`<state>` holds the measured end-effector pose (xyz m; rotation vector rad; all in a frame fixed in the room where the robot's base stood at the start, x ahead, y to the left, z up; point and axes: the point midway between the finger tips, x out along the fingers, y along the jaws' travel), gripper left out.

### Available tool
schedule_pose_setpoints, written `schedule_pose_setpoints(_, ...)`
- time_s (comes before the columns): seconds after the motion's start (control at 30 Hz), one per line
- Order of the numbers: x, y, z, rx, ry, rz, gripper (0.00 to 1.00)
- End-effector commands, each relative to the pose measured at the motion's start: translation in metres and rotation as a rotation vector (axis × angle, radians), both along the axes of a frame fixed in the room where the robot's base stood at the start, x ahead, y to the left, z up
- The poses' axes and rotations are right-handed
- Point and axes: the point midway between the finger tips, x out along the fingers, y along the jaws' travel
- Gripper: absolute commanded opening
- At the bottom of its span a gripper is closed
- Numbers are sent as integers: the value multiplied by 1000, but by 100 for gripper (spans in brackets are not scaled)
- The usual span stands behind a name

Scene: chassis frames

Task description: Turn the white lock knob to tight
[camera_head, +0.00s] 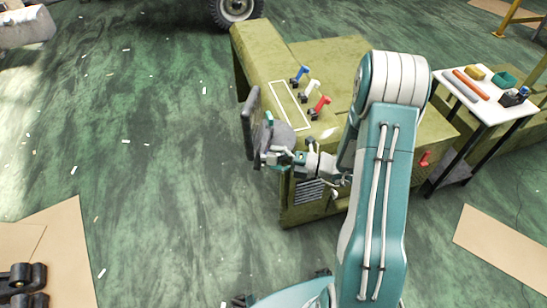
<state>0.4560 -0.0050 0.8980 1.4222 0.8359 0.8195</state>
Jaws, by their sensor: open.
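A white-handled lever (313,88) stands on the olive-green chassis frame (262,62), between a blue-handled and a red-handled one. It is the clearest white control I see; whether it is the lock knob, and its turn position, I cannot tell. A small white oval piece (330,133) also shows on the chassis, near my forearm. My gripper (270,142) is open at the left end of my arm, beside a grey round part and a dark upright bar. It is left of and below the levers, apart from them. My wrist and forearm hide part of the chassis.
The blue lever (301,73) and red lever (320,105) flank the white one. A dark bar (249,115) rises by my gripper. A white side table (490,98) with tools stands right. A tyre (235,10) is at the back. The green floor at left is mostly clear.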

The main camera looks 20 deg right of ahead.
Motion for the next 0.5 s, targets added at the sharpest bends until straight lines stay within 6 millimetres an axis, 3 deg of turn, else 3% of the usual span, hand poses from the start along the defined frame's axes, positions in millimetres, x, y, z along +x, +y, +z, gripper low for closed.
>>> schedule_pose_setpoints(0.17,-9,-19,0,0,0,-5,97)
schedule_pose_setpoints(0.5,-42,-80,-1,0,0,-7,97)
